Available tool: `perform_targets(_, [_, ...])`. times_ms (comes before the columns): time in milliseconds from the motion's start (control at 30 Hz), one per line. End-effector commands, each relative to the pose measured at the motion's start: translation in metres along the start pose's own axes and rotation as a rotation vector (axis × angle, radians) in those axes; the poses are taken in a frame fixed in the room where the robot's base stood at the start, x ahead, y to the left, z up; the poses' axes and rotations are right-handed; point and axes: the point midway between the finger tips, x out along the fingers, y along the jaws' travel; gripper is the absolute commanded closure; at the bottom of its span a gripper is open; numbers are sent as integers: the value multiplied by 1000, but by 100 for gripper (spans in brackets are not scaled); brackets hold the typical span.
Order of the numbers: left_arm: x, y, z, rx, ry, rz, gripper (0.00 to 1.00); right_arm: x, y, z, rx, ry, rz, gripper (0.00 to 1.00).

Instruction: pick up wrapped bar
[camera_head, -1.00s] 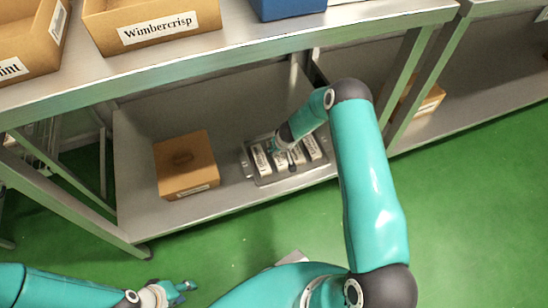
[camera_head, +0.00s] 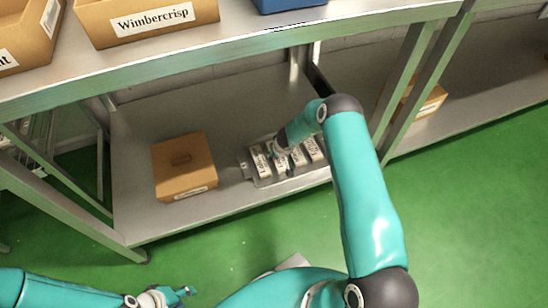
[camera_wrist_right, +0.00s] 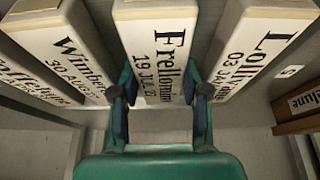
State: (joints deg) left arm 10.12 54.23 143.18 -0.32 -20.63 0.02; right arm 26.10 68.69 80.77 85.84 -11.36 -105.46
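In the right wrist view, several pale wrapped bars with black print stand side by side. The bar marked "Frellomin" (camera_wrist_right: 152,40) is in the middle, between a "Wimbe..." bar (camera_wrist_right: 68,40) and a "Lolli..." bar (camera_wrist_right: 255,45). My right gripper (camera_wrist_right: 160,98) is open, one finger on each side of the middle bar's near end; firm contact cannot be told. In the head view the bars sit in a grey tray (camera_head: 246,169) on the lower shelf, partly hidden by my right arm. My left gripper (camera_head: 182,292) is open and empty, low over the green floor, far from the bars.
A closed brown box (camera_head: 184,160) stands left of the tray on the lower shelf (camera_head: 135,200). The upper shelf (camera_head: 260,35) overhangs it, with a "Wimbercrisp" box (camera_head: 150,22) on top. A metal post (camera_head: 415,75) rises at right. Shelf between box and tray is clear.

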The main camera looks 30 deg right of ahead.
Motion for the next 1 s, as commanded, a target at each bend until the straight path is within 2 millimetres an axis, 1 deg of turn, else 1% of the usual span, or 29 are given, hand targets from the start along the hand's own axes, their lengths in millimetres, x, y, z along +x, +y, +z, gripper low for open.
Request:
perform_targets(267, [-1, 0, 0, 0, 0, 0, 60, -1, 0, -1, -1, 1, 0, 95])
perform_targets(367, [-4, 2, 0, 0, 0, 0, 60, -7, 0, -4, -1, 2, 0, 95])
perform_targets(467, [-12, 4, 0, 0, 0, 0, 60, -20, 0, -10, -1, 3, 0, 95])
perform_targets(700, [-40, 14, 0, 0, 0, 0, 60, -64, -1, -28, -1, 2, -1, 95])
perform_targets(800, [-48, 18, 0, 0, 0, 0, 60, -79, -1, -34, -2, 3, -1, 95])
perform_targets(900, [-54, 20, 0, 0, 0, 0, 60, -88, -1, -37, 0, 1, -1, 95])
perform_targets(1000, [-56, 20, 0, 0, 0, 0, 60, -93, -1, -39, -2, 1, -1, 95])
